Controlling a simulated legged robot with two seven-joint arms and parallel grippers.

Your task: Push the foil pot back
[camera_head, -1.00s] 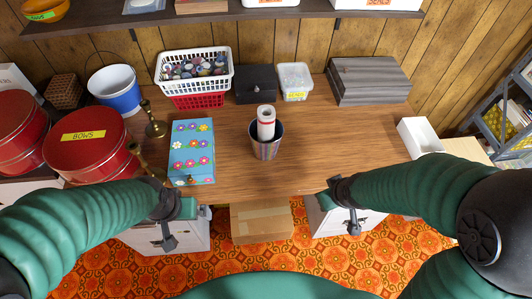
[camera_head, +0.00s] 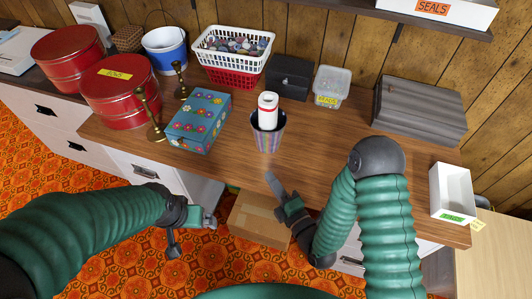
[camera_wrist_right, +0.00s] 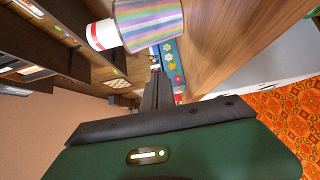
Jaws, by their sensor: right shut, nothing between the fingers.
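The foil pot (camera_head: 267,136) is a striped, shiny tapered pot standing upright near the front middle of the wooden table (camera_head: 330,142). A white roll with a red band (camera_head: 267,108) stands in it. My right gripper (camera_head: 270,176) is shut and empty, its tip just in front of and below the pot near the table's front edge, with a gap between them. In the right wrist view the pot (camera_wrist_right: 150,22) shows at the top, beyond the shut fingers (camera_wrist_right: 156,78). My left gripper (camera_head: 212,221) hangs in front of the table, away from the pot; its jaws are unclear.
Behind the pot stand a black box (camera_head: 289,78), a clear tub (camera_head: 331,87) and a white basket (camera_head: 231,52). A blue flowered box (camera_head: 200,121) and brass candlesticks (camera_head: 152,118) are to its left. A grey box (camera_head: 420,108) and white tray (camera_head: 452,190) are to the right.

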